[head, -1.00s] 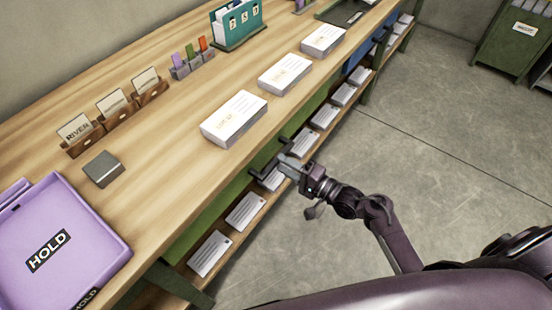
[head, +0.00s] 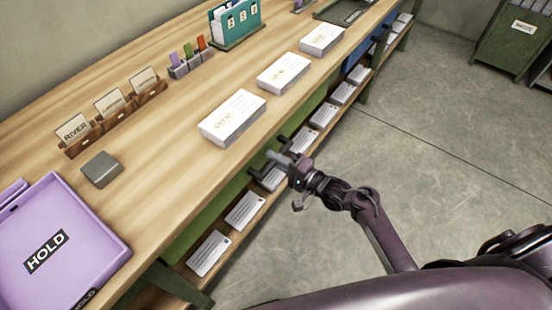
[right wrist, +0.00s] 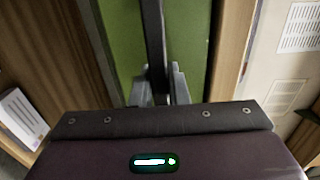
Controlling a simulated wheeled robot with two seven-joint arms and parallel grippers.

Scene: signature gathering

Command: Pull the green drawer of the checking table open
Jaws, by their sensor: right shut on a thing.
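The green drawer (head: 207,216) is under the front edge of the checking table (head: 165,170); its front looks about flush with that edge. It also fills the middle of the right wrist view (right wrist: 122,45). Its dark bar handle (head: 255,173) stands out from the front and shows in the right wrist view (right wrist: 154,35) as a dark bar running between my fingers. My right gripper (head: 279,158) is shut on this handle; its fingers (right wrist: 160,85) lie on either side of the bar. My left gripper is not in view.
White paper stacks (head: 232,117), a purple HOLD tray (head: 100,240), a grey block (head: 101,169) and card holders (head: 112,113) stand on the tabletop. A lower shelf (head: 228,232) holds several paper stacks below the drawer. The floor (head: 430,150) to the right is clear.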

